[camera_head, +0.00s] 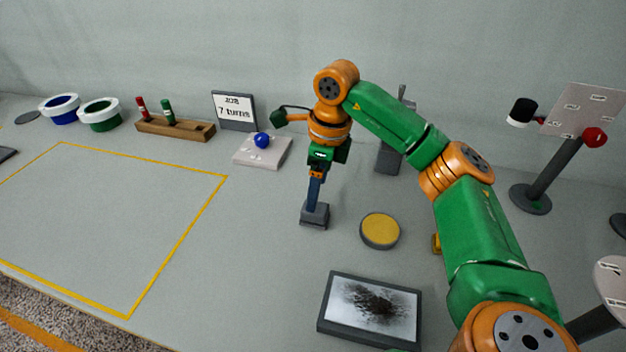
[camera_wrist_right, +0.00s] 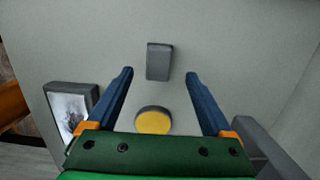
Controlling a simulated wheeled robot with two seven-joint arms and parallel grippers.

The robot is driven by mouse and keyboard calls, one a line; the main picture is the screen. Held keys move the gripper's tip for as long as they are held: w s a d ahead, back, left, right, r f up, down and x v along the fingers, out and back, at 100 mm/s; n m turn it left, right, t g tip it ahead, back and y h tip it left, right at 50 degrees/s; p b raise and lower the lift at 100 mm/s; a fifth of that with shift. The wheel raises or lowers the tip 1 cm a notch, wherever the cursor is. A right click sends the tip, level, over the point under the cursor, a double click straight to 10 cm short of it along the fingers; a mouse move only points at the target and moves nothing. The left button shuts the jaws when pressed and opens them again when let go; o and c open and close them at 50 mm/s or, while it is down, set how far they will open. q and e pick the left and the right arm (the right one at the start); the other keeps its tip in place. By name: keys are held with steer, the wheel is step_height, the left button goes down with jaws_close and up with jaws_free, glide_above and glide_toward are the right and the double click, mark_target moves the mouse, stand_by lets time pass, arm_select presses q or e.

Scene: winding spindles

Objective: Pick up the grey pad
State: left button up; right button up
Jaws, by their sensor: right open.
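The grey pad (camera_head: 315,220) is a small dark grey block on the table, left of the round yellow-topped disc. It also shows in the right wrist view (camera_wrist_right: 159,60), ahead of and between the fingertips. My right gripper (camera_head: 315,200) points down right over the pad, its blue fingers partly hiding the pad's top in the head view. In the right wrist view my right gripper (camera_wrist_right: 159,74) is open with nothing held. I cannot tell whether the fingertips touch the pad. My left gripper is not in view.
The yellow-topped disc (camera_head: 380,231) and a dark-framed panel with a black smudge (camera_head: 370,308) lie nearby. A pale plate with a blue knob (camera_head: 262,150), a "7 turns" sign (camera_head: 234,110) and a wooden rack (camera_head: 175,128) stand behind. The yellow-outlined area (camera_head: 176,251) is clear.

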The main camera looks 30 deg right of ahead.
steer(key=shift+w+d+f, duration=0.1)
steer(key=shift+w+d, duration=0.05)
steer(key=shift+w, duration=0.1)
steer(key=shift+s+f, duration=0.1)
steer(key=shift+f, duration=0.25)
steer(key=f, duration=0.3)
steer(key=f+p, duration=0.1)
steer(key=f, duration=0.1)
steer(key=shift+s+a+f, duration=0.1)
steer(key=shift+s+a, duration=0.1)
steer(key=shift+a, duration=0.2)
steer(key=shift+w+f, duration=0.15)
steer(key=shift+f, duration=0.05)
steer(key=shift+r, duration=0.1)
steer(key=c, duration=0.5)
jaws_close()
step_height(320, 180, up, 3)
steer(key=shift+a+r+b, duration=0.15)
steer(key=shift+b, duration=0.35)
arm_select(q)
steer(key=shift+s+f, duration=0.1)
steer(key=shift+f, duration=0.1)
arm_select(e)
steer(key=w+a+r, duration=0.2)
steer(key=a+r, duration=0.7)
steer(key=a, duration=0.4)
steer(key=shift+a+r, duration=0.3)
steer(key=shift+r, duration=0.05)
